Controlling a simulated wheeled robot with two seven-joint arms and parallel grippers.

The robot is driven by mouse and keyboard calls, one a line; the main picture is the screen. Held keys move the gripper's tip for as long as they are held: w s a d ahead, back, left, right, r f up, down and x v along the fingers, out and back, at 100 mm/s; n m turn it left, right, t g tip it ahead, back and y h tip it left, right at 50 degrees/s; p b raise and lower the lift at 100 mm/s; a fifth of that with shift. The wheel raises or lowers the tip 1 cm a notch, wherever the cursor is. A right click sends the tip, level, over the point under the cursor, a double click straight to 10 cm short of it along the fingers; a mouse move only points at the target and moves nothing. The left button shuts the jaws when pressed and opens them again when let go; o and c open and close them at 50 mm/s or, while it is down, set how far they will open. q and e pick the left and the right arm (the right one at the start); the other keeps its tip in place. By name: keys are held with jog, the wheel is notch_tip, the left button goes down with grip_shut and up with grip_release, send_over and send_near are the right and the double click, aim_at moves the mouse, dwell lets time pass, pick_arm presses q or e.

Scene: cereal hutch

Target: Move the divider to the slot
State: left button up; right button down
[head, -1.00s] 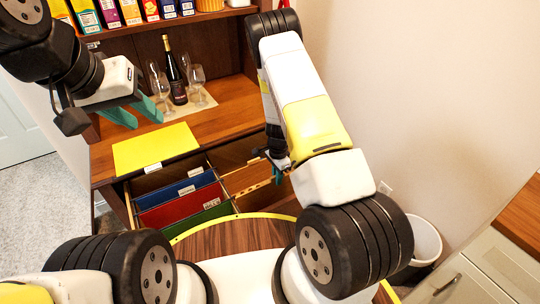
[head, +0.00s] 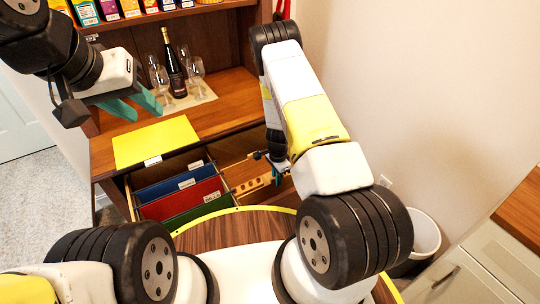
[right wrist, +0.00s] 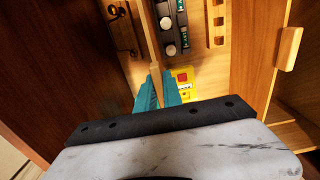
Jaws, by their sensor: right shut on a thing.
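The divider (right wrist: 154,68) is a thin light-wood strip in the right wrist view, standing in the drawer between two compartments. My right gripper (right wrist: 158,90) is shut on its near end, one teal finger on each side. In the head view my right gripper (head: 278,178) is over the right part of the open drawer, where the arm hides much of it. A light-wood strip with square notches (right wrist: 215,24) lies to the right of the divider; I cannot tell which notch is the slot. My left gripper (head: 133,106) is open and empty above the hutch counter.
The drawer's left part holds blue, red (head: 185,196) and green folders. A yellow sheet (head: 155,142), a wine bottle (head: 175,75) and glasses stand on the counter. Batteries (right wrist: 167,36) and a yellow item with red buttons (right wrist: 183,76) lie right of the divider. A white bin (head: 424,236) stands right.

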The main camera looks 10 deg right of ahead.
jog(key=shift+f, duration=1.7)
jog(key=c, duration=1.4)
grip_release()
jog(key=shift+o, duration=0.2)
jog(key=shift+o, duration=1.4)
jog(key=shift+r, duration=0.1)
jog(key=shift+r, duration=2.45)
